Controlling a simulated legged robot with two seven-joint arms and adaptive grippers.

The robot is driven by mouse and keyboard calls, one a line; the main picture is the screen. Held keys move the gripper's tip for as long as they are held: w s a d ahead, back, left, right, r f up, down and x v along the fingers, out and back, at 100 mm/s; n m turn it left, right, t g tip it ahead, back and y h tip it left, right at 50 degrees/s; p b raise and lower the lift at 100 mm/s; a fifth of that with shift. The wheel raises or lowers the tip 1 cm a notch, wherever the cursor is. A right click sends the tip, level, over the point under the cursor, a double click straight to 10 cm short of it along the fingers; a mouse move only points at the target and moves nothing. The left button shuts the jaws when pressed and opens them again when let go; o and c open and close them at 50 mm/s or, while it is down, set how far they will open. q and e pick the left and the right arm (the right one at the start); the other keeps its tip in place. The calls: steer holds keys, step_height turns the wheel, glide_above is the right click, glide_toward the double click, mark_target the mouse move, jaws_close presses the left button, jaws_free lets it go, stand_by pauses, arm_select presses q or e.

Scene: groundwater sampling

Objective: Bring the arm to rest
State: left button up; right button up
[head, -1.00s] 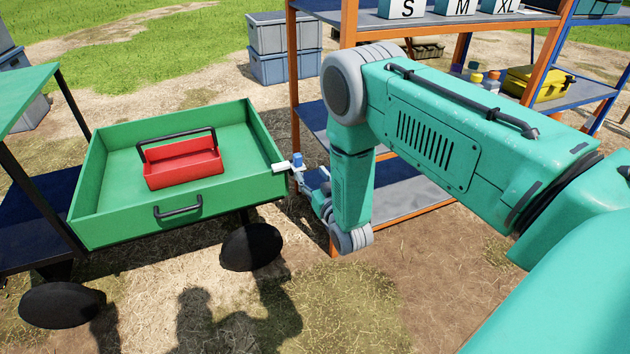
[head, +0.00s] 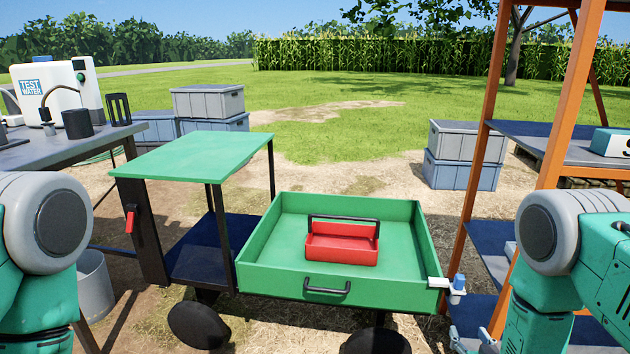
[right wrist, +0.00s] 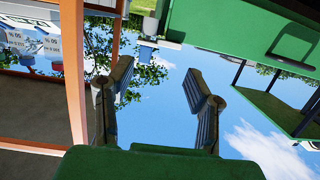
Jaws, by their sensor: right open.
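My right arm (head: 545,290) comes in at the right edge in the head view. Its gripper (head: 474,341) shows partly at the bottom, just below the right front corner of the green cart tray (head: 262,262). In the right wrist view the two dark fingers of the right gripper (right wrist: 162,78) are spread apart with nothing between them. My left arm (head: 42,225) shows at the left edge in the head view, bent at a grey joint. Its gripper is out of view.
A red toolbox (head: 342,243) sits in the tray. A small white-and-blue fitting (head: 457,285) is at the tray's right corner. An orange-framed shelf (head: 565,95) stands close at the right. A table (head: 50,152) with a white water tester (head: 60,92) is at the left.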

steer(key=s+a+f+n+g+y, duration=0.1)
steer(key=s+a+f+g, duration=0.2)
steer(key=s, duration=0.2)
steer(key=s+a+f+g+y, duration=0.1)
steer(key=s+a+f+g, duration=0.15)
steer(key=s, duration=0.25)
steer(key=s+a+f+n+g+y, duration=0.15)
steer(key=s+g, duration=0.25)
steer(key=s, duration=0.7)
steer(key=s+a+f+g, duration=0.1)
steer(key=s+a+g, duration=0.3)
steer(key=s, duration=0.7)
step_height(320, 180, up, 14)
steer(key=s+d+g+p, duration=0.1)
steer(key=p, duration=1.2)
steer(key=shift+s+d, duration=0.15)
steer(key=shift+f, duration=0.15)
